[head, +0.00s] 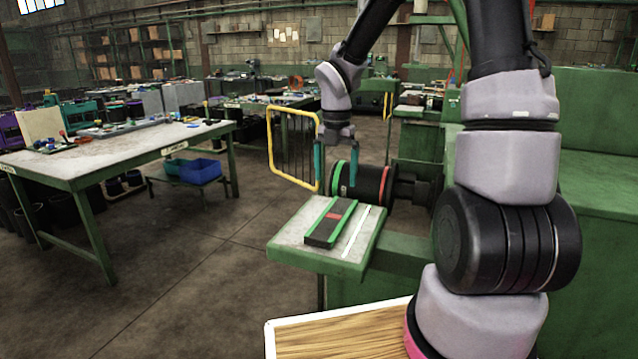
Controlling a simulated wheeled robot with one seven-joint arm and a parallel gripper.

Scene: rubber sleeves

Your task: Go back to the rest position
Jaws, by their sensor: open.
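My gripper (335,186) points down with its two teal fingers apart and nothing seen held between them. It hangs by the left end of a black cylinder (368,184), in front of or around that end; I cannot tell whether it touches. The cylinder lies on its side, with a green ring (337,178) near its left end and a red ring (384,187) farther right. These rings may be rubber sleeves. My arm arches from the lower right over to the gripper.
Below the gripper is a small green-edged table (300,228) bearing a dark block (325,232) with green rails. A yellow-framed guard (272,150) stands behind at left. A green machine (600,200) is at right. A workbench (120,155) stands left, with open floor between.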

